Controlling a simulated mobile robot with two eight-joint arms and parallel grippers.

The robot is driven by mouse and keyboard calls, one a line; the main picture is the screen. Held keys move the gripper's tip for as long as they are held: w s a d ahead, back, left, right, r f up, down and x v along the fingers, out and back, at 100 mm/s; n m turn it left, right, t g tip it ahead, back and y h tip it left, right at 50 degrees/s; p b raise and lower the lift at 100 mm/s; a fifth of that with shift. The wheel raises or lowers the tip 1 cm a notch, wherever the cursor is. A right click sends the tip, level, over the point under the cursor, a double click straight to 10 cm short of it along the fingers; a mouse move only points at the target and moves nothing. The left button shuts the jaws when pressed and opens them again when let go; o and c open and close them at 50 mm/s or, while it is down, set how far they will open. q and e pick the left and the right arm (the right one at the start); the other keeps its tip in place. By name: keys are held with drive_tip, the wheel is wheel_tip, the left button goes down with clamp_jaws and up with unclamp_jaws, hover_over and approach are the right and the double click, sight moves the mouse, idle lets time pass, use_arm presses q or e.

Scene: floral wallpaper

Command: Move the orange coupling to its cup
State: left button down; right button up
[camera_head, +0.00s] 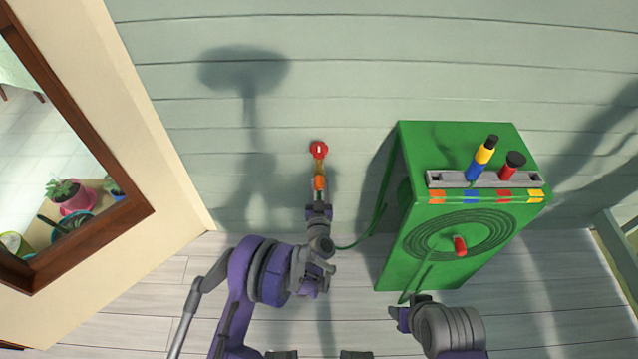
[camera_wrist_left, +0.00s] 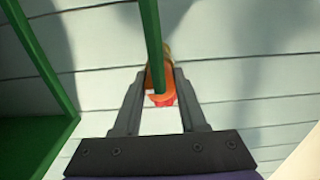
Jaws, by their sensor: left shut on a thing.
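The orange coupling (camera_head: 319,184) is between the fingers of my left gripper (camera_head: 319,196), which is shut on it. In the left wrist view the coupling (camera_wrist_left: 158,98) sits between the fingertips, with a green hose running across it. Just beyond it in the head view is a yellow-orange piece with a red round end (camera_head: 318,149); I cannot tell whether they touch. A grey rack (camera_head: 456,179) on the green cabinet has an orange label (camera_head: 437,197) below its left end, which looks empty. My right gripper (camera_head: 410,308) is low in front of the cabinet; its jaw state is unclear.
The green cabinet (camera_head: 395,255) stands right of my left gripper. A blue, yellow and black piece (camera_head: 482,158) and a red piece with a black top (camera_head: 511,165) stand in the rack. A red cylinder (camera_head: 460,246) and coiled hose are on its front.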

sight(319, 189)
use_arm(q)
drive_tip(key=shift+s, duration=0.1)
drive_tip(key=shift+s+b, duration=0.65)
drive_tip(key=shift+s, duration=1.5)
idle(1.0)
